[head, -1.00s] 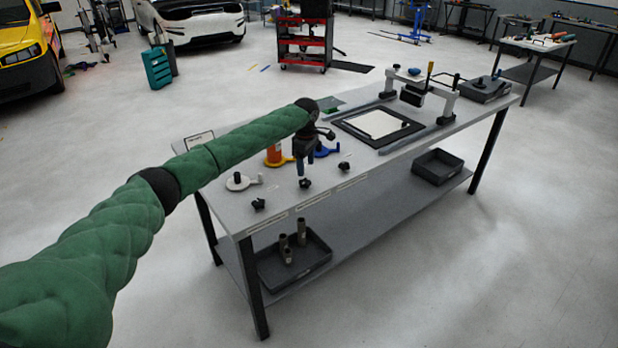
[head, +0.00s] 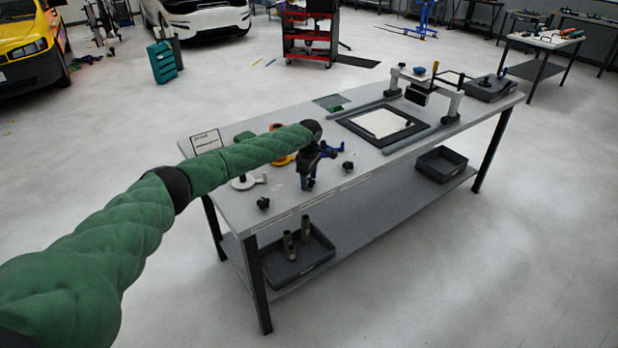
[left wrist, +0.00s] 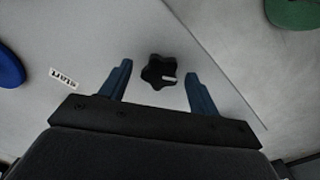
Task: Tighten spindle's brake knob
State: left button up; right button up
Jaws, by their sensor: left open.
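My left gripper (head: 307,178) is open and points down over the front edge of the workbench (head: 222,208). In the left wrist view a black star-shaped knob (left wrist: 159,72) lies between its two blue fingers, with a gap to each. Two other black knobs stand along the front edge, one to the left (head: 263,203) and one to the right (head: 348,166). Behind them are a white spindle base (head: 244,183), an orange one (head: 281,159) partly hidden by my arm, and a blue one (head: 332,150). My right gripper is not in view.
Black trays (head: 296,262) (head: 441,164) sit on the lower shelf. The floor in front is clear.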

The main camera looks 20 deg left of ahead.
pick_arm(q)
jog(key=shift+c, duration=0.2)
jog(key=c, duration=0.9)
jog(key=shift+c, duration=0.2)
